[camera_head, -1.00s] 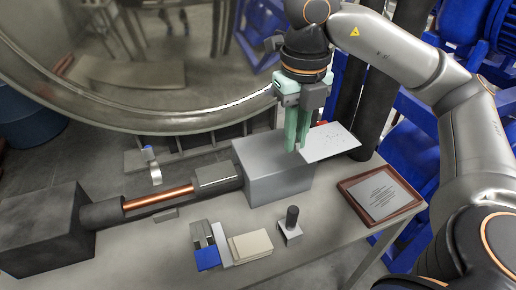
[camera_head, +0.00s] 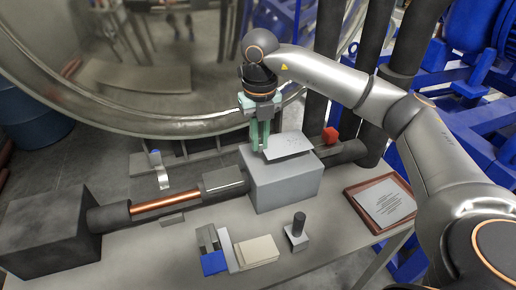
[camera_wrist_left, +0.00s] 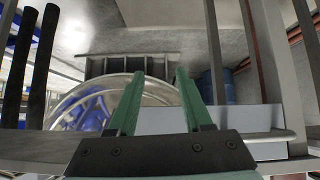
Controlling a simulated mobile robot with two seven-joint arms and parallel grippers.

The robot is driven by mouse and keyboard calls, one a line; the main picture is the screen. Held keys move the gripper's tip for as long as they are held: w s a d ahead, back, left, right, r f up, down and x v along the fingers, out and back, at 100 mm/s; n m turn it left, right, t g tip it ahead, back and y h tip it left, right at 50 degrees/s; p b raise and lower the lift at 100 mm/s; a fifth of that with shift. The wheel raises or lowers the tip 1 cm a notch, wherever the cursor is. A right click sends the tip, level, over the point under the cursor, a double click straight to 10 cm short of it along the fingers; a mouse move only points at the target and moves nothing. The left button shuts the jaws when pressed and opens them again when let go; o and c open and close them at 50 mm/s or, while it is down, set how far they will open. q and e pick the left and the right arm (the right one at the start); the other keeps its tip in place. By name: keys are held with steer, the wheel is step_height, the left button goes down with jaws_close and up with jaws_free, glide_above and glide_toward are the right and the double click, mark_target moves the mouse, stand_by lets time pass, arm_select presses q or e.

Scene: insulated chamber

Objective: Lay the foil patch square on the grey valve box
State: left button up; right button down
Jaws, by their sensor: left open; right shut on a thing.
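The grey valve box (camera_head: 284,188) stands on the bench in the head view, in line with the dark pipe. The foil patch (camera_head: 288,145) is a thin pale sheet over the top of the box, skewed to it. My right gripper (camera_head: 260,148) is shut on the left edge of the foil patch. I cannot tell whether the patch touches the box top. My left gripper (camera_wrist_left: 156,103) shows in the left wrist view, open and empty, away from the bench top; it is not in the head view.
A copper pipe section (camera_head: 165,203) runs left to a dark block (camera_head: 48,232). On the bench stand a small block with a dark knob (camera_head: 297,232), a beige pad stack (camera_head: 257,251) and a framed sheet (camera_head: 384,204). A red part (camera_head: 330,135) sits behind the box.

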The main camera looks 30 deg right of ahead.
steer(key=f, duration=0.3)
steer(key=shift+w+f+p, duration=0.15)
steer(key=shift+w+p, duration=0.15)
steer(key=shift+p, duration=0.05)
steer(key=shift+f, duration=0.3)
steer(key=shift+f, duration=0.15)
steer(key=c, duration=0.9)
jaws_free()
